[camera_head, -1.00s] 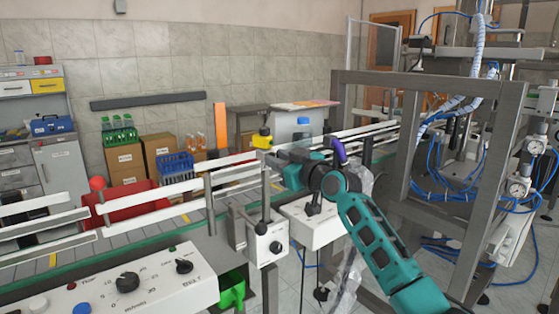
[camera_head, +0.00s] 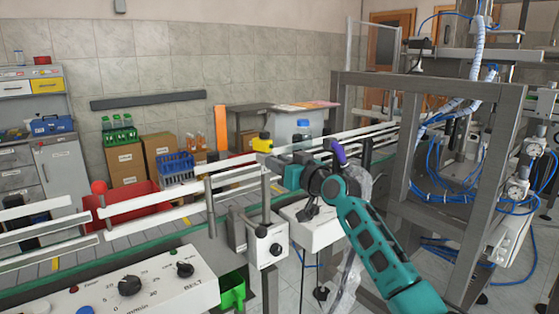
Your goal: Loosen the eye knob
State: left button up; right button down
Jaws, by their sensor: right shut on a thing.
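My right arm (camera_head: 372,246), teal and black, comes in from the lower right. Its gripper (camera_head: 284,172) is at the conveyor's near guide rails, beside the small yellow and black sensor (camera_head: 262,143). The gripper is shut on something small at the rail. Its fingertips and what they hold are mostly hidden by the gripper body and wrist, so the eye knob itself cannot be made out clearly. A purple part (camera_head: 338,151) stands up beside the wrist. My left gripper is not in view.
The conveyor's white rails (camera_head: 140,205) cross the view diagonally. A belt control panel (camera_head: 128,287) is at the lower left, and a small knob box (camera_head: 268,246) hangs below the rails. A grey machine frame (camera_head: 487,180) stands close on the right of my arm.

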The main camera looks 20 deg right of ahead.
jog(key=shift+d+m+p, duration=0.15)
jog(key=shift+m+p, duration=0.45)
jog(key=shift+m, duration=7.8)
jog(key=c, duration=0.9)
grip_release()
jog(key=shift+f, duration=0.1)
jog(key=v, duration=1.2)
jog(key=shift+s+d, duration=0.15)
jog(key=shift+s, duration=0.2)
